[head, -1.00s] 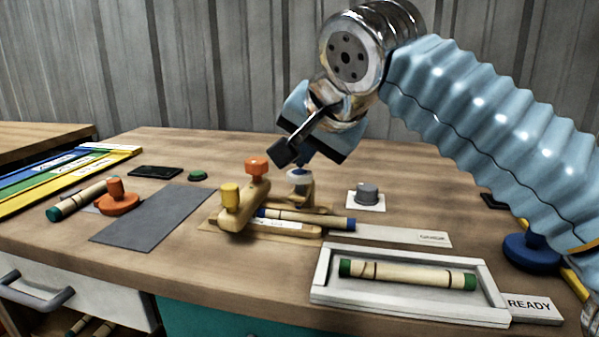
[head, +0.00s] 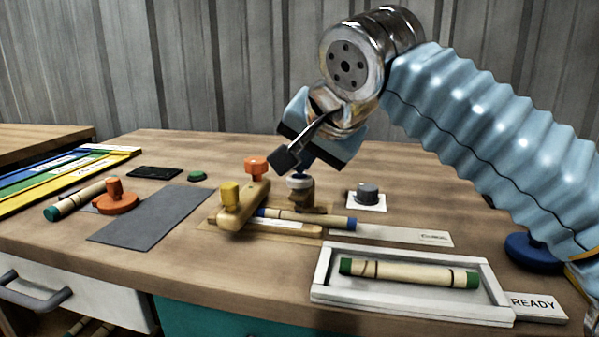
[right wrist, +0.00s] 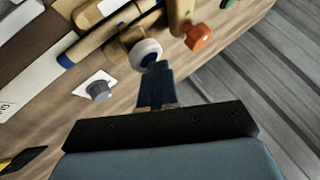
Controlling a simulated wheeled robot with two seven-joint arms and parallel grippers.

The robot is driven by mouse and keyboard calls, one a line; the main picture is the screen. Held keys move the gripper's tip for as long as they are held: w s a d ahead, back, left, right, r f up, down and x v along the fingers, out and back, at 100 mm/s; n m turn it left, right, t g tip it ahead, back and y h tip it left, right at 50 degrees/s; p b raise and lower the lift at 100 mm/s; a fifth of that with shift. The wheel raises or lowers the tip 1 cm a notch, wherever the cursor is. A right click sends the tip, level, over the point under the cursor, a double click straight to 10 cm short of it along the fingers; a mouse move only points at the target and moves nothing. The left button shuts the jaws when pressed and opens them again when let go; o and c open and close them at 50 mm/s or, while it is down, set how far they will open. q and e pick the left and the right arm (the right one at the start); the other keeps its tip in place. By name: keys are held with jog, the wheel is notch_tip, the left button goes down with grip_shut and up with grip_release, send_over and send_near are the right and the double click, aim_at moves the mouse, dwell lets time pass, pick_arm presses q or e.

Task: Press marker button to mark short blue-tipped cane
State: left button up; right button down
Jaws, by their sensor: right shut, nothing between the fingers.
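The short blue-tipped cane (head: 325,220) lies in the wooden fixture (head: 240,209) at the table's middle, partly hidden by the fixture's bar. My right gripper (head: 302,168) is shut and empty, pointing down at the cap. Its dark blue fingertips (right wrist: 157,68) overlap the cap's edge in the right wrist view and appear to touch it. My left gripper is not in view.
A grey knob (head: 368,192) is to the right. A white tray (head: 410,312) holds a green-tipped cane (head: 405,272). A grey mat (head: 150,216) lies left.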

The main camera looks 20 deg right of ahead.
aim_at(303, 178)
jog(key=shift+f+b, duration=0.55)
jog(key=shift+f, duration=0.35)
dwell(0.5)
jog(key=shift+r, duration=0.15)
jog(key=shift+w+r+p, duration=0.1)
jog(key=shift+r+p, duration=1.4)
jog(key=shift+r, duration=0.05)
notch_tip(303, 178, up, 5)
jog(key=p, duration=0.5)
